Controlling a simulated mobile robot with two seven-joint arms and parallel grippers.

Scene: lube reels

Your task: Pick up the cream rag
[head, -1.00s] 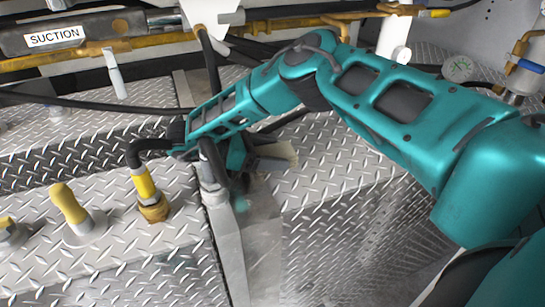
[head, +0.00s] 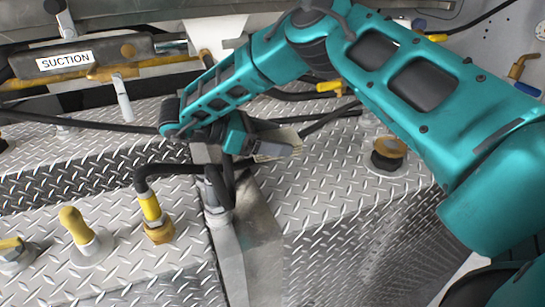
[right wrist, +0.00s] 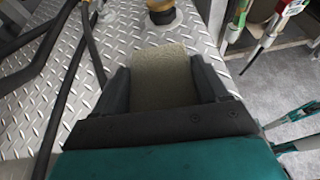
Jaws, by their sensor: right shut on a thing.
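The cream rag (right wrist: 163,75) is a flat, pale, rough-textured piece in the right wrist view, between the two dark fingers of my right gripper (right wrist: 164,82). The gripper is shut on it, and its far end sticks out past the fingertips. In the head view a small pale part of the rag (head: 268,157) shows beside the dark fingers of the right gripper (head: 276,148). The rest is hidden by the gripper. The rag appears over the diamond-plate deck; I cannot tell whether it touches it. My left gripper is not in view.
Diamond-plate deck (head: 330,200) lies around the gripper. A brass-capped fitting (head: 388,152) stands to its right. A hose with a yellow sleeve (head: 149,206) and a yellow-handled valve (head: 76,225) are at left. Black hoses run close by the gripper. A "SUCTION" label (head: 65,60) is at upper left.

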